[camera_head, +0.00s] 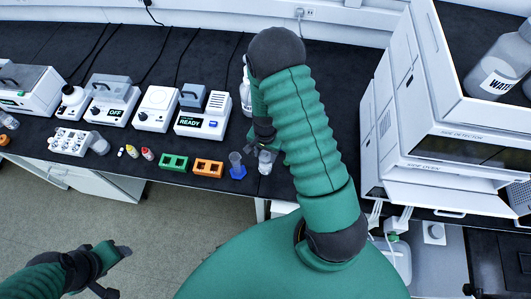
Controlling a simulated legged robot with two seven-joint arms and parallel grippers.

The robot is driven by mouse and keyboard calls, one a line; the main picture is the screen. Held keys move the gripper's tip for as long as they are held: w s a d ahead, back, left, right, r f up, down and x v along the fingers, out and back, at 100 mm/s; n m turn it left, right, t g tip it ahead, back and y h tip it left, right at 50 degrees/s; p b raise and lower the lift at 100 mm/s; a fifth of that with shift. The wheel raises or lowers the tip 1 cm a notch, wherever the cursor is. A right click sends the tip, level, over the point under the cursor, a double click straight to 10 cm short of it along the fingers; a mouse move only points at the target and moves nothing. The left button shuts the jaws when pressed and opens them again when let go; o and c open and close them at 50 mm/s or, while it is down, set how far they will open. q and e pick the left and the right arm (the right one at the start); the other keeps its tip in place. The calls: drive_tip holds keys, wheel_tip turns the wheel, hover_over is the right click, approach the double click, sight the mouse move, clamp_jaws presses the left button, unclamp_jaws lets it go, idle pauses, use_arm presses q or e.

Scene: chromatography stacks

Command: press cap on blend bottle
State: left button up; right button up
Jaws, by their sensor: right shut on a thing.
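My right arm reaches over the bench, and its dark gripper (263,140) points down near the front edge. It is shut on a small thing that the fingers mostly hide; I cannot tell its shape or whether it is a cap. A small clear bottle (266,163) is directly below the fingers, possibly the blend bottle. I cannot tell whether they touch. A blue holder with a clear vessel (237,171) stands just left of it. My left gripper (115,272) is at the lower left, away from the bench, with its fingers apart and empty.
Left along the bench front are an orange rack (208,169), a green rack (174,162), small red-capped (148,154) and yellow-capped (132,151) bottles, and a white vial rack (70,141). White instruments (203,118) stand behind. A tall white cabinet (400,110) bounds the right. A bottle partly shows behind my arm.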

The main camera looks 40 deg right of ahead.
drive_tip(key=shift+a, duration=0.1)
drive_tip(key=shift+f, duration=0.1)
idle(0.5)
drive_tip(key=o, duration=2)
drive_tip(key=shift+r+p, duration=3)
drive_tip(key=shift+r, duration=0.6)
